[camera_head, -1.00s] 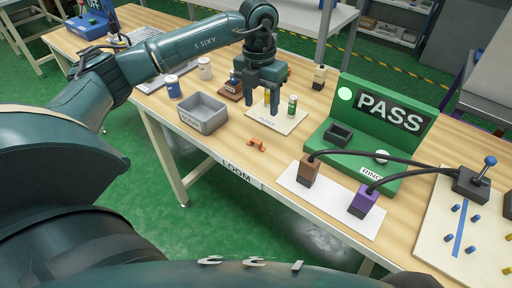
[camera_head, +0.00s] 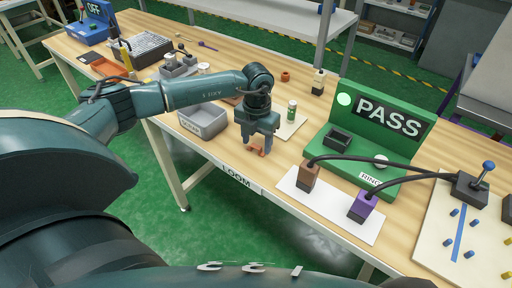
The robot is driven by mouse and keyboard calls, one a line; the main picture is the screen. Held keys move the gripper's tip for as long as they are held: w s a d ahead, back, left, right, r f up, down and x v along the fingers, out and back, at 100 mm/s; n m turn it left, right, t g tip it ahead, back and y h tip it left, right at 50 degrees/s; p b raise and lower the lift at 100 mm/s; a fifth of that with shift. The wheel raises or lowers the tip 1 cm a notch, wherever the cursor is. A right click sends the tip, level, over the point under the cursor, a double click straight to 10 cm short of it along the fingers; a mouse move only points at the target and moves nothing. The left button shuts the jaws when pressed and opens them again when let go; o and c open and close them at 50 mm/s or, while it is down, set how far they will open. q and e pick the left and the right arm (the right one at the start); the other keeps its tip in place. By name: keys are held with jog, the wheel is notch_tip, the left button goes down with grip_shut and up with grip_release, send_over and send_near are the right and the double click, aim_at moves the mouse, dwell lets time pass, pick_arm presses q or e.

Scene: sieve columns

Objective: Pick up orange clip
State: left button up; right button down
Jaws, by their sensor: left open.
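The small orange clip (camera_head: 257,151) lies on the wooden table near its front edge, just above the LOOM label. My left gripper (camera_head: 258,146) points down over the clip, with its fingers open around or right beside it. The fingers hide part of the clip, and I cannot tell whether they touch it. My right gripper is not in view.
A grey bin (camera_head: 204,121) stands just left of the gripper. A green can (camera_head: 292,110) stands on a pale card behind it. To the right are the green PASS fixture (camera_head: 345,168) and a white board (camera_head: 330,216) with cabled brown and purple connectors.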

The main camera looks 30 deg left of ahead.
pick_arm(q)
jog(key=shift+f, duration=0.25)
jog(key=c, duration=1)
jog(key=shift+r, duration=0.15)
jog(key=shift+c, duration=0.2)
